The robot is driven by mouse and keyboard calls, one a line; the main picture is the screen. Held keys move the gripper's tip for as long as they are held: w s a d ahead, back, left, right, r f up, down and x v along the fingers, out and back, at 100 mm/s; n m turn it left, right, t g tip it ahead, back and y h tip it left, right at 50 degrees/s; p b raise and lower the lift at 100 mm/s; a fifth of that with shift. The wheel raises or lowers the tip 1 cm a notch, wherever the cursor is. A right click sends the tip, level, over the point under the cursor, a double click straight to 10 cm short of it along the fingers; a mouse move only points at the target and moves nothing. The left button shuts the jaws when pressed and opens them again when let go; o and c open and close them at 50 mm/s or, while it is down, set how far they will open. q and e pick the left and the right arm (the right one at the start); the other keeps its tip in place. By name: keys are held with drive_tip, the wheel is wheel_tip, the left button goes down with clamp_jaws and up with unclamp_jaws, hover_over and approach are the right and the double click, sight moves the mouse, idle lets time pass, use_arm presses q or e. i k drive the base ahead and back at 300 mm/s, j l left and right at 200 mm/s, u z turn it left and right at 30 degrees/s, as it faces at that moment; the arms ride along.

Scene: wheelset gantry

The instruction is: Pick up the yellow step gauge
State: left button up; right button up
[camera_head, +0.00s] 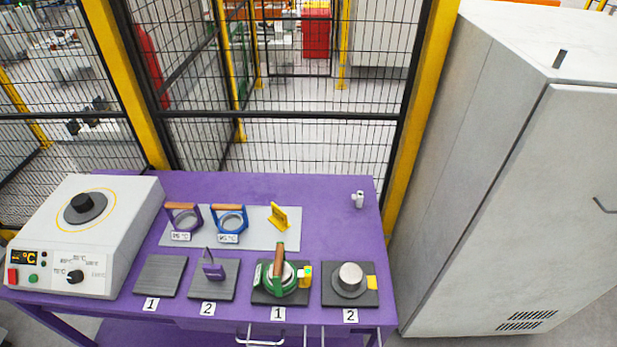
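A small yellow piece (279,216), which looks like the yellow step gauge, stands tilted on the right end of the light grey mat (258,239) on the purple table. It is apart from the two handled rings to its left. Neither of my grippers is in view, and nothing touches the yellow piece.
A purple ring tool (184,218) and a blue ring tool (230,220) with brown handles lie on the mat. A white heater box (130,215) stands left. Dark plates line the table front. A small metal part (358,199) lies at right. A grey cabinet (510,180) stands right; mesh fence behind.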

sight(307, 273)
drive_tip(key=i+j+z, duration=0.1)
drive_tip(key=j+z, duration=0.5)
drive_tip(key=z, duration=0.15)
drive_tip(key=j+z, duration=0.4)
